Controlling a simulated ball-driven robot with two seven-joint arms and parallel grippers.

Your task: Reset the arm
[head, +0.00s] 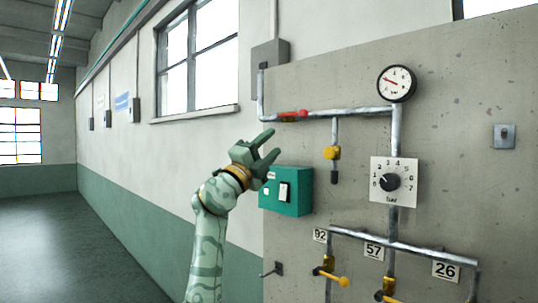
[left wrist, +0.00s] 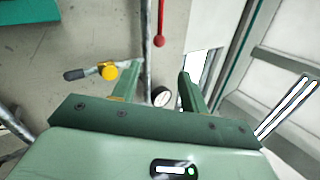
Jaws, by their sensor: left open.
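My left arm (head: 208,220), pale green and patterned, rises from the bottom of the head view. Its dark green gripper (head: 275,144) is open and empty, with fingers apart and pointing right. It appears in front of the wall panel, above the green box and below the red-handled pipe. In the left wrist view the gripper (left wrist: 161,70) also shows two spread fingers with nothing held between them. Whether it touches anything cannot be told, but no contact shows. My right gripper is not in view.
A concrete panel (head: 455,120) carries a gauge (head: 397,83), a dial (head: 390,182), a red handle (head: 293,114), a yellow valve (head: 332,153), a green switch box (head: 287,191) and lower yellow-handled valves (head: 334,279) near labels 92, 57 and 26. Open floor (head: 75,245) lies left.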

